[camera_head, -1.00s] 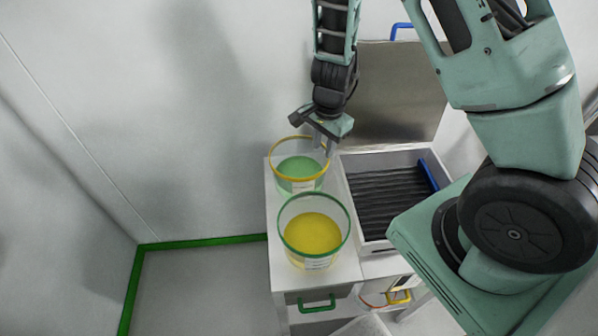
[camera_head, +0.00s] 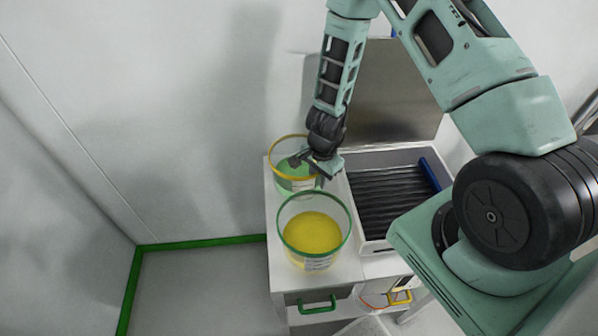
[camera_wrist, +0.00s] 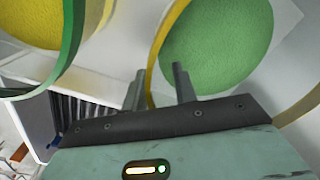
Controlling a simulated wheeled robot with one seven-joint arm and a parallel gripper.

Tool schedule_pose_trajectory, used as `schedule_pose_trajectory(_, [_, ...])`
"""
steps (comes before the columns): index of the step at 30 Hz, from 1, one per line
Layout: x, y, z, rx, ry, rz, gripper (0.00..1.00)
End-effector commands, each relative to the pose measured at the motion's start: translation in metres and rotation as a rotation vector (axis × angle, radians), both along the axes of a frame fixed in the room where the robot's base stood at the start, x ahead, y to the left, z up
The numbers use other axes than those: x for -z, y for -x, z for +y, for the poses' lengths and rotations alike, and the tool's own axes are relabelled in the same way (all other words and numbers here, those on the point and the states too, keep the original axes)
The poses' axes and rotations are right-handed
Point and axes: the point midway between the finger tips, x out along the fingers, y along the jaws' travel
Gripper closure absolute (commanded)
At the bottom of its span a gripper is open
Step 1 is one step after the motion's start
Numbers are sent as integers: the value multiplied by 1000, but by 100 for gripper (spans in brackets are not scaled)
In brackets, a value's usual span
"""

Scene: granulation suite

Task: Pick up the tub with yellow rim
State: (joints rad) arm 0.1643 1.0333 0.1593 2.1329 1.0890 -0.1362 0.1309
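The tub with yellow rim (camera_head: 271,160) is clear, with green contents, and stands at the back left of the white cabinet top. Its rim also shows in the wrist view (camera_wrist: 153,62). My gripper (camera_head: 319,178) is at the tub's right side, pointing down, and its fingertips are hard to see in the head view. In the wrist view my gripper (camera_wrist: 157,76) is open, with one finger on each side of the yellow rim. I cannot tell whether either finger touches the wall.
A clear tub with green rim (camera_head: 281,226) and yellow contents stands just in front and shows at the upper left of the wrist view (camera_wrist: 73,40). A pale bin with a dark ribbed inside (camera_head: 376,247) is to the right. A metal panel (camera_head: 395,95) stands behind.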

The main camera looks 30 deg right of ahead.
Motion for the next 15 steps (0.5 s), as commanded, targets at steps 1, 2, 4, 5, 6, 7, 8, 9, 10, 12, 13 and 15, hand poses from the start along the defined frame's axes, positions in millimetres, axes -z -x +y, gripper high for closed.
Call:
schedule_pose_trajectory(1, [5, 1, 0, 2, -1, 3, 72])
schedule_pose_trajectory(2, [8, 0, 0, 1, -1, 2, 72])
schedule_pose_trajectory(4, [12, 0, 0, 0, -1, 1, 72])
schedule_pose_trajectory(5, [13, 0, 0, 0, -1, 0, 72])
schedule_pose_trajectory(6, [14, -1, 0, 0, -1, 0, 72])
schedule_pose_trajectory(7, [14, -1, 0, -1, -1, -1, 72])
schedule_pose_trajectory(8, [14, -1, 0, -1, 0, -1, 72])
schedule_pose_trajectory(9, [14, -1, 0, -1, 0, -1, 72])
schedule_pose_trajectory(10, [14, -1, 0, -1, 0, -1, 72])
schedule_pose_trajectory(12, [14, -1, 0, -1, 0, -1, 72])
schedule_pose_trajectory(13, [14, -1, 0, -1, 0, 0, 78])
schedule_pose_trajectory(15, [14, -1, 0, -1, 0, 0, 97])
